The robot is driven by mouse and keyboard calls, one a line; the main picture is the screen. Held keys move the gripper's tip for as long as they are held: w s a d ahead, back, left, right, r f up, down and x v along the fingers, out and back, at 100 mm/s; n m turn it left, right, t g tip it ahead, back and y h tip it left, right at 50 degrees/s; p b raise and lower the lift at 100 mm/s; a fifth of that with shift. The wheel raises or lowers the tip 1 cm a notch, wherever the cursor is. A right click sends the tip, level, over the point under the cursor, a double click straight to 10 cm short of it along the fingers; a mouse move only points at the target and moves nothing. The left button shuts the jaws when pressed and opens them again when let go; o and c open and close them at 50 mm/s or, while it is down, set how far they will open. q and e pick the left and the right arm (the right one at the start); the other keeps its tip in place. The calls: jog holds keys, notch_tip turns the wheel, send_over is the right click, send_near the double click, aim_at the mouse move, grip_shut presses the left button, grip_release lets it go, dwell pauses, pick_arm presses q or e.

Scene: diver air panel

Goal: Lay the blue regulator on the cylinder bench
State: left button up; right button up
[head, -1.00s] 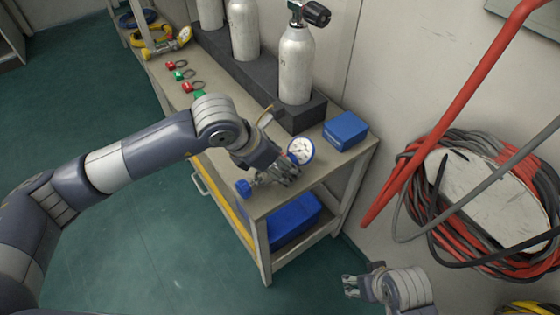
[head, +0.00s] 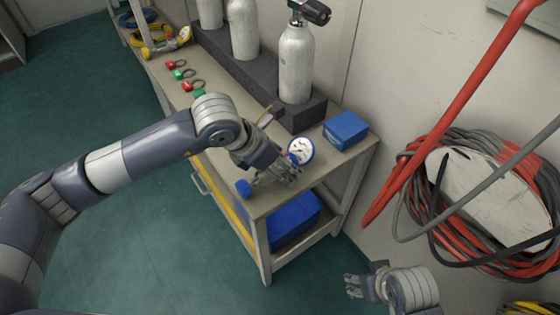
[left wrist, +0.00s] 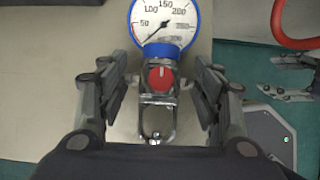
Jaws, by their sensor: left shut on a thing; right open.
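The blue regulator, with a white dial in a blue rim (head: 301,151) and a blue knob at its other end, is at the near end of the cylinder bench (head: 326,161). My left gripper (head: 287,174) is shut on it and hides its middle. In the left wrist view the regulator (left wrist: 160,78) sits between the two fingers, dial pointing away, with a red knob and a metal yoke. It is low at the bench top; I cannot tell whether it touches. My right gripper (head: 352,285) is open and empty, off the bench at the lower right.
White cylinders (head: 296,62) stand in a dark block along the bench's wall side. A blue box (head: 346,130) sits at the right corner. Red and green tagged rings (head: 187,86) lie farther back. A hose coil (head: 470,200) hangs on the right wall.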

pick_arm(q)
jog(key=o, duration=1.6)
jog(key=shift+o, duration=0.3)
jog(key=shift+f, duration=0.1)
jog(key=v, duration=1.2)
